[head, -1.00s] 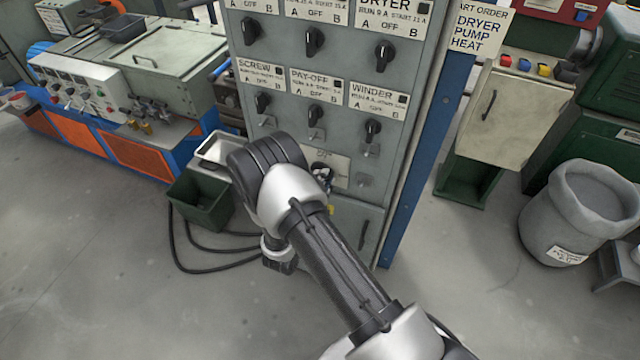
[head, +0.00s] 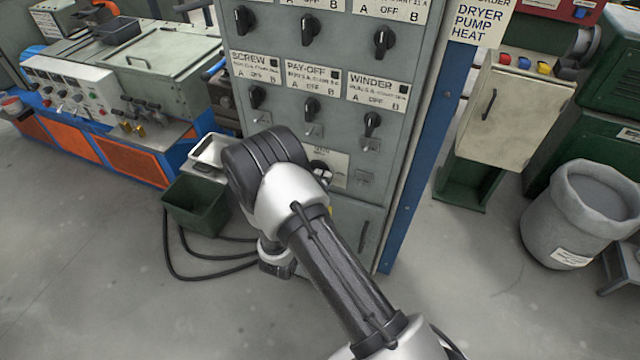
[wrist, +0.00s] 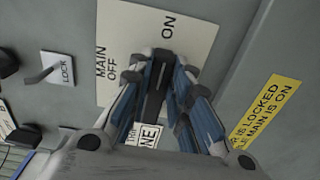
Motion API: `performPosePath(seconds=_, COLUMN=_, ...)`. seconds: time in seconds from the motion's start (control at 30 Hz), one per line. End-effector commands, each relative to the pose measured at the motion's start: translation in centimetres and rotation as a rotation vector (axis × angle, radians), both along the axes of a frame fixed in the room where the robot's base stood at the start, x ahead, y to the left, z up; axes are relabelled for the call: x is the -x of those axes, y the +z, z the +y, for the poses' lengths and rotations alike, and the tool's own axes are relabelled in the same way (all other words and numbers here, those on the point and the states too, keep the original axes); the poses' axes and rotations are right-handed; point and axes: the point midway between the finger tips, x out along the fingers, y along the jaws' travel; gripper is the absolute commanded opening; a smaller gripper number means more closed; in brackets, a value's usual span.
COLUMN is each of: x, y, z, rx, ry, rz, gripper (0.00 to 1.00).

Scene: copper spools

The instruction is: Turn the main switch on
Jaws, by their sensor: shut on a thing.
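The main switch's pale plate (wrist: 192,30) carries the words MAIN OFF and ON in the wrist view, where it appears turned sideways. My gripper (wrist: 157,68) is in front of this plate, its fingers closed around the dark switch handle (wrist: 154,100). The fingers cover most of the handle, so I cannot tell its exact position. In the head view the plate (head: 339,166) shows low on the grey cabinet, partly behind my arm. My gripper is mostly hidden there.
A small lever beside a LOCK label (wrist: 67,68) and a yellow warning label (wrist: 268,112) flank the plate. Black rotary switches, including WINDER (head: 372,122), sit above. A green bin (head: 196,203) and black cables (head: 215,268) lie left on the floor. A grey barrel (head: 578,215) stands right.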

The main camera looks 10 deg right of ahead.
Motion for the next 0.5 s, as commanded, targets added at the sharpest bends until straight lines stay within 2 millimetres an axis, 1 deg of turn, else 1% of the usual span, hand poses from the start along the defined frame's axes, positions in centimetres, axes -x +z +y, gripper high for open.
performPosePath(seconds=0.33, x=0.00, y=-0.05, z=0.01, rx=-0.006, ry=0.000, rz=-0.002, gripper=0.00)
performPosePath(seconds=0.37, x=-0.01, y=-0.05, z=0.01, rx=-0.007, ry=0.000, rz=-0.002, gripper=0.19)
performPosePath(seconds=0.5, x=-0.01, y=-0.05, z=0.01, rx=-0.005, ry=0.000, rz=-0.003, gripper=0.28)
